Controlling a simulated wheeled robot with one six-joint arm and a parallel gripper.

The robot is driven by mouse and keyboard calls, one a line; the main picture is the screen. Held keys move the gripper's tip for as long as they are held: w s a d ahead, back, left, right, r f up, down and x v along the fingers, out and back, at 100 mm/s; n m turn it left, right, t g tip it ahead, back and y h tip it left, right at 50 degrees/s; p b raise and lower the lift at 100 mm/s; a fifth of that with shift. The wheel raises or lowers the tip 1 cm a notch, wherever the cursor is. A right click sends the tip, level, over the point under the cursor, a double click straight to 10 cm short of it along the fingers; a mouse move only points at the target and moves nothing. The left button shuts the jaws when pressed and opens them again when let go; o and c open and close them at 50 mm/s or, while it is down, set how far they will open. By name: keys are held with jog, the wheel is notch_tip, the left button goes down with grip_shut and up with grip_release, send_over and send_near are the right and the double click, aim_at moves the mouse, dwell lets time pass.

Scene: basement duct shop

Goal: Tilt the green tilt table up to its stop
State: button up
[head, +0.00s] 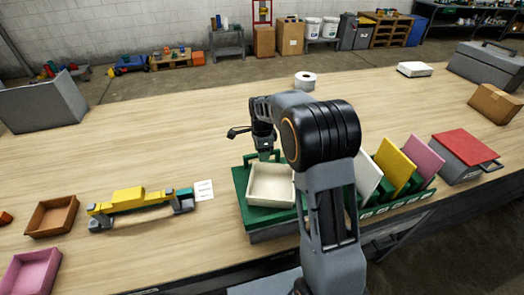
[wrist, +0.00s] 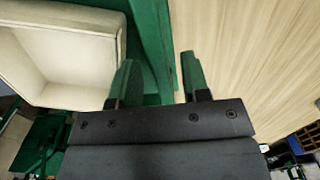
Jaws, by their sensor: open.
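The green tilt table (head: 240,185) sits near the front edge of the bench, on a grey base. Its top looks about flat. A cream open tray (head: 270,201) rests on it and looks empty. My gripper (head: 266,156) points down at the far side of the tilt table, behind the tray. In the wrist view my gripper (wrist: 160,60) is open, with a gap between its fingers. The green edge of the tilt table (wrist: 150,30) shows between and behind the fingers, with bare wood past the right finger. I cannot tell whether a finger touches it. My arm hides the table's right part.
To the right stand a green rack with white, yellow (head: 391,160) and pink panels and a red-topped box (head: 464,146). To the left lie a yellow-and-grey fixture (head: 128,198), a white paper (head: 204,190) and small trays (head: 52,217). The bench behind is mostly clear, with a white roll (head: 305,81).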

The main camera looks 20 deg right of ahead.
grip_shut()
dwell(0.3)
